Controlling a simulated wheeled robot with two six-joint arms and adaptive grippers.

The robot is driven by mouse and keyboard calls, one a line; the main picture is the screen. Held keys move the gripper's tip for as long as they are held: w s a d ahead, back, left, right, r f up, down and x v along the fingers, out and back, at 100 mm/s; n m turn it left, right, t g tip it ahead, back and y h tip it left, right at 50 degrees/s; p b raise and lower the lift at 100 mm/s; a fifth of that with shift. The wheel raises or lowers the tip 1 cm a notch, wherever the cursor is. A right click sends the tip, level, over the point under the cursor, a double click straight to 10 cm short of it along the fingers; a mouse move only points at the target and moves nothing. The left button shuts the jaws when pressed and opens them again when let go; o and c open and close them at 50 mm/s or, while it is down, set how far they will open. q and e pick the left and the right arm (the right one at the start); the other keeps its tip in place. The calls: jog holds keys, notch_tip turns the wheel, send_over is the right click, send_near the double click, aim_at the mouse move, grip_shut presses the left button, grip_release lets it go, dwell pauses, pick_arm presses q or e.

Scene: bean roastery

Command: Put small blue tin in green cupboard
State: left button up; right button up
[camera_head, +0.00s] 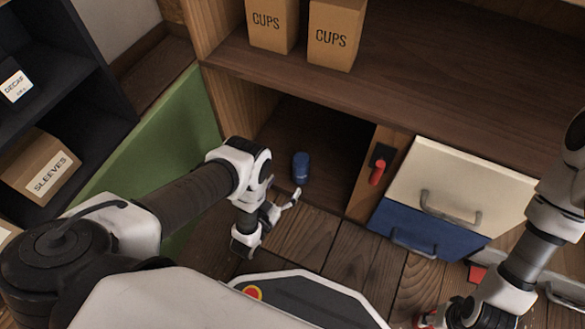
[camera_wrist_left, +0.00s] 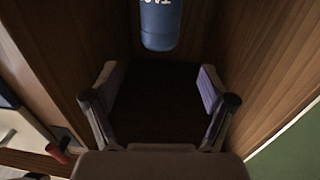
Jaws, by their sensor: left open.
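The small blue tin (camera_head: 301,165) stands upright on the floor of the open cupboard compartment (camera_head: 335,140). The green cupboard door (camera_head: 180,130) is swung open to the left. My left gripper (camera_head: 282,206) is open and empty at the front of the compartment, with the tin apart from it and farther in. In the left wrist view the tin (camera_wrist_left: 160,24) shows at the top, beyond the spread fingers of the left gripper (camera_wrist_left: 160,82), with part of its white lettering visible. My right gripper (camera_head: 440,316) is at the bottom edge, partly cut off, its fingers unclear.
Two cardboard CUPS boxes (camera_head: 333,36) stand on the counter above. A red-handled item (camera_head: 379,165) is on the wooden panel right of the compartment. Beyond are a cream drawer (camera_head: 445,180) and a blue drawer (camera_head: 420,232). A dark shelf with a SLEEVES box (camera_head: 42,170) stands left.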

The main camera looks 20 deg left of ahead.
pick_arm(q)
jog(key=s+a+r+g+y, duration=0.1)
jog(key=s+r+g, duration=0.4)
jog(key=s+g, duration=0.4)
jog(key=s+a+r+n+g, duration=0.1)
jog(key=s+r+g, duration=0.3)
jog(key=s+g, duration=0.5)
jog(key=s+a, duration=0.1)
jog(key=s, duration=0.4)
jog(key=shift+s+r+n+y, duration=0.2)
jog(key=shift+r+n+y, duration=0.1)
jog(key=shift+r+y, duration=0.1)
jog(key=shift+c, duration=0.3)
